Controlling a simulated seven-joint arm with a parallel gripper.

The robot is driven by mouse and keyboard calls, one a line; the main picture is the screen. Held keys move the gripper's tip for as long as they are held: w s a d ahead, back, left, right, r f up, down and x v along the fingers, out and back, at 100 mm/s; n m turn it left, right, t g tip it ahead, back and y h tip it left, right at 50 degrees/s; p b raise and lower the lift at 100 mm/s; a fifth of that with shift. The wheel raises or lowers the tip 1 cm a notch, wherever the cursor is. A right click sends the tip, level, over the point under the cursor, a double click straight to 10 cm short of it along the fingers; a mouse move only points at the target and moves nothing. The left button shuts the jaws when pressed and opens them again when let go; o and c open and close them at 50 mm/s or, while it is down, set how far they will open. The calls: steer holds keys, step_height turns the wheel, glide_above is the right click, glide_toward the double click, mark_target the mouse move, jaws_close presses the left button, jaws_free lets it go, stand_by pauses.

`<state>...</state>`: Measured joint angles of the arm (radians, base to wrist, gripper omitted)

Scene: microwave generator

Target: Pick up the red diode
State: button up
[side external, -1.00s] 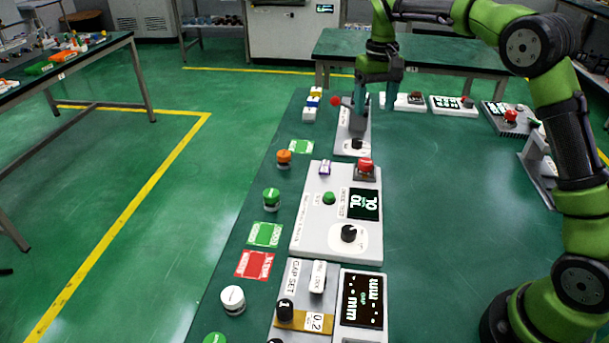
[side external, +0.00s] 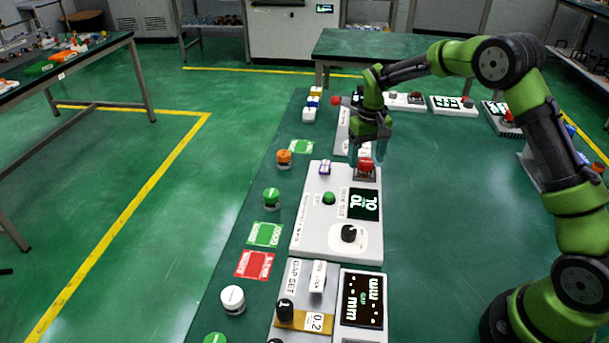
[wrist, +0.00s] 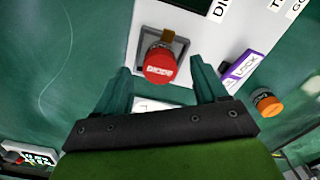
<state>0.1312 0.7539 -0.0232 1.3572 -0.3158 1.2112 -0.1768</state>
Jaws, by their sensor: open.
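The red diode (side external: 365,164) is a round red cap with white lettering. It sits on a small grey square mount at the far right corner of a white panel (side external: 312,222). In the wrist view the red diode (wrist: 160,66) shows between and just beyond my two fingertips. My gripper (side external: 365,155) is open and empty, pointing down at the diode in the side view. The wrist view shows my gripper (wrist: 161,68) with a finger on either side of the cap in the picture. I cannot tell whether either finger touches it.
A purple lock switch (wrist: 240,68) lies close to the right finger in the wrist view. An orange cap (side external: 284,157) and a green cap (side external: 271,198) stand left of the panel. The green table (side external: 440,210) is clear to the right.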

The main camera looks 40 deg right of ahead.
steer(key=shift+f, duration=0.55)
steer(key=c, duration=1.3)
steer(key=shift+r, duration=0.1)
steer(key=shift+r, duration=0.1)
